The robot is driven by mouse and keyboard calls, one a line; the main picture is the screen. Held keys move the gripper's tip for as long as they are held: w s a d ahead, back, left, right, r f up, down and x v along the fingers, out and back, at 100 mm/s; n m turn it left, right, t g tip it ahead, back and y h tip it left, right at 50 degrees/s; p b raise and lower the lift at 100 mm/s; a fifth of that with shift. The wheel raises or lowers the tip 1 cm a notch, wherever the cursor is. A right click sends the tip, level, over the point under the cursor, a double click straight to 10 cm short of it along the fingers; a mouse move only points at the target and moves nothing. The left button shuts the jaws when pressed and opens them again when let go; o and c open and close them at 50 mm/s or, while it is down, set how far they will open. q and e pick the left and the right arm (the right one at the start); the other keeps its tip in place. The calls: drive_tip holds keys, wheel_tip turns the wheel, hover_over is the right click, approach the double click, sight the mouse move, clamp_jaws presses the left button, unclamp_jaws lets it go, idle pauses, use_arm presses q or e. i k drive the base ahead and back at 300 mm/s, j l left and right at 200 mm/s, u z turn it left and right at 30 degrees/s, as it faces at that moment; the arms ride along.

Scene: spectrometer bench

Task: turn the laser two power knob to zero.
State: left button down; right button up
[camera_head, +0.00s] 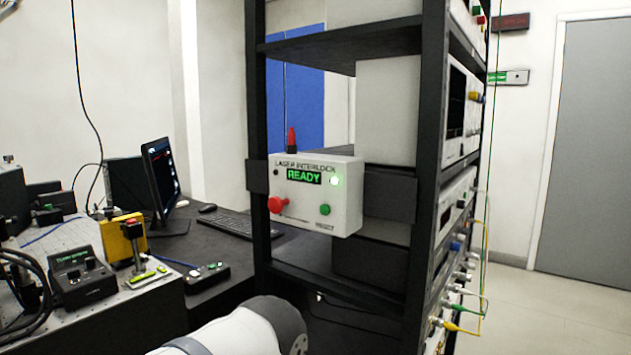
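I cannot make out a knob marked laser two. A small black control box (82,275) with a green-lit display and small controls on top sits on the bench at the left; its lettering is too small to read. A white laser interlock box (346,208) hangs on the rack, with a green READY display, a red button (277,204) and a green button (325,210). A white link of my arm shows at the bottom middle. Neither of my grippers is in view.
The black rack (428,160) holds instruments with cables on its right side. A yellow device (122,240), a black button box (207,277), a monitor (160,180) and a keyboard (228,224) stand at the left. Floor at the right (560,315) is clear, before a grey door (595,150).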

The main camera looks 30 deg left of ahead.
sight(89, 262)
drive_tip(key=u, duration=2.3)
